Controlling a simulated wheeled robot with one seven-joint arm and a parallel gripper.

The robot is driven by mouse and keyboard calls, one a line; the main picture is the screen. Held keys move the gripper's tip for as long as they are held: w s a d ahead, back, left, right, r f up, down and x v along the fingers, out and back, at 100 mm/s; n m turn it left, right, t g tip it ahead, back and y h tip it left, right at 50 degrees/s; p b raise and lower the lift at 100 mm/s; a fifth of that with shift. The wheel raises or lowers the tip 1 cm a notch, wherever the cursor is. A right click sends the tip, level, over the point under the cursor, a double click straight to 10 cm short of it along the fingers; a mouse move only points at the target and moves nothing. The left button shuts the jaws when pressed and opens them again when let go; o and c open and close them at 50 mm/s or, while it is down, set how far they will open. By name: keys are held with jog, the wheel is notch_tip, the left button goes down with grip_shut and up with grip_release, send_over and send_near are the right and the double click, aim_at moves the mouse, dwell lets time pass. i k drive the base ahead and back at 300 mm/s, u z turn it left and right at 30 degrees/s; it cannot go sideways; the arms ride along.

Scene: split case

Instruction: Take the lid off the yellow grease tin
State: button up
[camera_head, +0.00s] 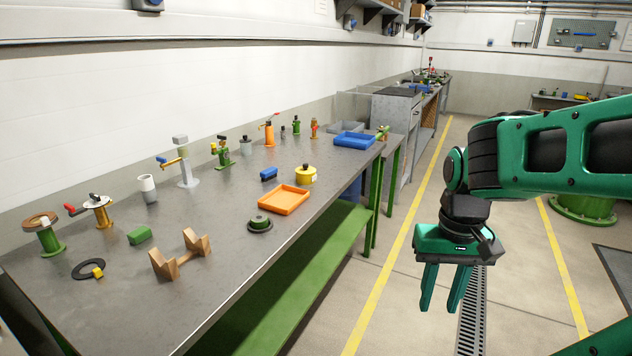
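The yellow grease tin (306,176) stands upright on the grey workbench (222,253), behind the orange tray. It has a dark knob on top, and its lid appears to sit on the tin. My gripper (440,308) hangs over the floor to the right of the bench, fingers pointing down. Its two green fingers are apart with nothing between them. It is well away from the tin and not touching anything.
The orange tray (283,200), a blue brush-like block (269,174) and a dark green round piece (260,224) lie close to the tin. A blue tray (354,140) is farther back. Several tools stand along the wall side. The aisle floor (400,310) is clear.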

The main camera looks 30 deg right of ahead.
aim_at(305, 169)
jog(key=u, duration=0.05)
jog(key=k, duration=0.75)
jog(key=z, duration=0.8)
jog(key=i, duration=2.35)
jog(key=u, duration=0.6)
jog(key=i, duration=0.45)
jog(key=u, duration=0.25)
